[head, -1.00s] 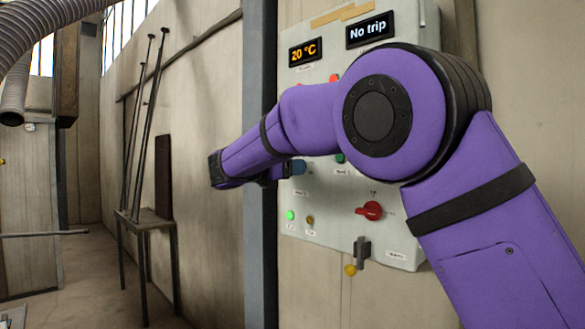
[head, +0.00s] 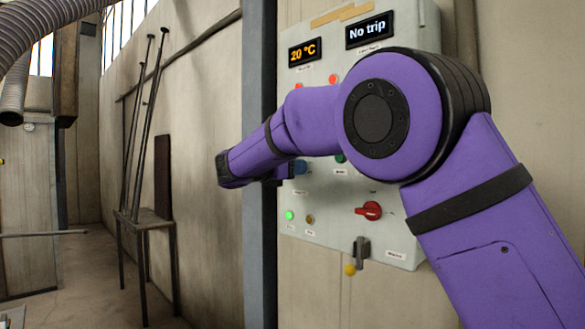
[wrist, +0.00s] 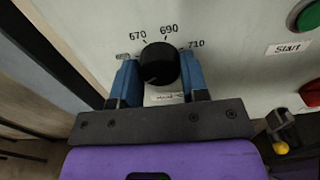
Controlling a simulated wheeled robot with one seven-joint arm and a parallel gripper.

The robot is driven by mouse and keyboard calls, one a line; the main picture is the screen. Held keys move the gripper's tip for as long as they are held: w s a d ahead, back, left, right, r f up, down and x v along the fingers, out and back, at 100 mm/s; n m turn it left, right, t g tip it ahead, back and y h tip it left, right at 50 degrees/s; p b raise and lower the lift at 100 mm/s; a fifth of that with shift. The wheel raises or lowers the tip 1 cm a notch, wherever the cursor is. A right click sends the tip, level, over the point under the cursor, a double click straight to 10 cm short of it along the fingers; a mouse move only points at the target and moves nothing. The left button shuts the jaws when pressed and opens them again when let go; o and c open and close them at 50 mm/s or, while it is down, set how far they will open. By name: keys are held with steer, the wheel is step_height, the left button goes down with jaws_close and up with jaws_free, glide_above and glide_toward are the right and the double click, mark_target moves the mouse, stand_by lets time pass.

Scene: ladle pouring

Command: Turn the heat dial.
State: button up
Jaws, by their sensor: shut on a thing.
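The heat dial (wrist: 159,62) is a round black knob on the pale control panel, seen in the wrist view. Marks 670, 690 and 710 are printed around its top. My gripper (wrist: 159,72) has its two blue fingers on either side of the dial and is shut on it. In the head view my gripper (head: 299,167) shows only as a bit of blue against the panel (head: 330,215), and my purple arm hides the dial. The panel's display (head: 304,52) reads 20 °C, and another display (head: 369,30) reads No trip.
A green Start button (wrist: 306,17) is right of the dial. A red rotary switch (head: 370,210) and a grey lever with a yellow ball (head: 350,270) are lower on the panel. A small stand (head: 147,217) with rods is at the left wall.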

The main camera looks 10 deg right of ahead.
steer(key=shift+m, duration=4.6)
steer(key=o, duration=0.9)
steer(key=v, duration=1)
steer(key=shift+s+a, duration=0.2)
steer(key=shift+a, duration=0.15)
